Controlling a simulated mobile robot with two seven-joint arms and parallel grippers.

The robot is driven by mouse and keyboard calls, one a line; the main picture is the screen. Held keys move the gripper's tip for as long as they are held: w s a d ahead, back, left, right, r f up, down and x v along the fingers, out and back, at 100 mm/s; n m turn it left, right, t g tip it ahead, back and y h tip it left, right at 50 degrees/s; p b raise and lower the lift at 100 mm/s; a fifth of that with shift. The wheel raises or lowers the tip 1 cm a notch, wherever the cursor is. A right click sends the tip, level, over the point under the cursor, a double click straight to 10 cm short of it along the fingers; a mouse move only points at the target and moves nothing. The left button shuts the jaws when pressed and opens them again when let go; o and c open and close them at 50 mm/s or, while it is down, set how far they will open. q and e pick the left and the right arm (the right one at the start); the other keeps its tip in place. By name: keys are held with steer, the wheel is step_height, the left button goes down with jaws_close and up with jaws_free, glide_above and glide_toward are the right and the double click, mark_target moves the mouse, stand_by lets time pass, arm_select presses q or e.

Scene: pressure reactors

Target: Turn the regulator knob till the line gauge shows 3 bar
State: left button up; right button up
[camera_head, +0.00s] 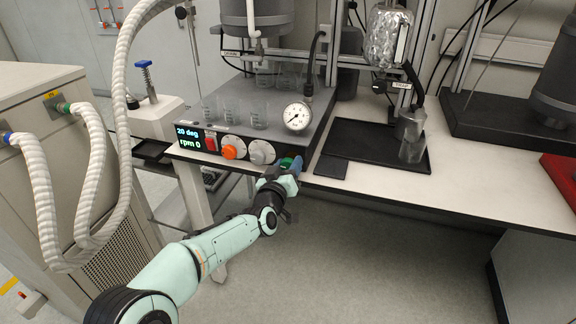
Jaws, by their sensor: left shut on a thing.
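The round white gauge (297,117) stands at the front right of the grey reactor unit. Its dark needle shows, but the scale is too small to read. A green knob (287,161) sits on the unit's front panel below the gauge, partly hidden by my left gripper. My left gripper (289,168) reaches up to the panel from below and is shut on this knob, which appears to be the regulator knob. My right gripper is not in view.
An orange knob (229,152), a pale knob (262,152) and a lit display (189,138) are left of my gripper. Several glass beakers stand on the unit. A black tray (350,169) with glassware lies to the right. Open floor lies below.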

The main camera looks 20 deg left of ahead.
arm_select(q)
steer(key=m+p, duration=0.1)
steer(key=m, duration=0.3)
steer(key=shift+r+p, duration=0.1)
steer(key=shift+p, duration=0.3)
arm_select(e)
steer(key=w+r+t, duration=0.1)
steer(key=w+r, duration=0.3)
arm_select(q)
steer(key=shift+m, duration=0.5)
steer(key=shift+m+p, duration=0.4)
steer(key=shift+m, duration=0.1)
steer(key=m+p, duration=0.1)
steer(key=m, duration=0.2)
steer(key=shift+m+p, duration=0.55)
steer(key=shift+m, duration=1.55)
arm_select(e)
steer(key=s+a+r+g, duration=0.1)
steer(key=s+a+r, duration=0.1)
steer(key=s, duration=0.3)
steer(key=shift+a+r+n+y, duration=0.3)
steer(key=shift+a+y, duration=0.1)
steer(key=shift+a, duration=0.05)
arm_select(q)
steer(key=o, duration=1.1)
steer(key=shift+c, duration=0.2)
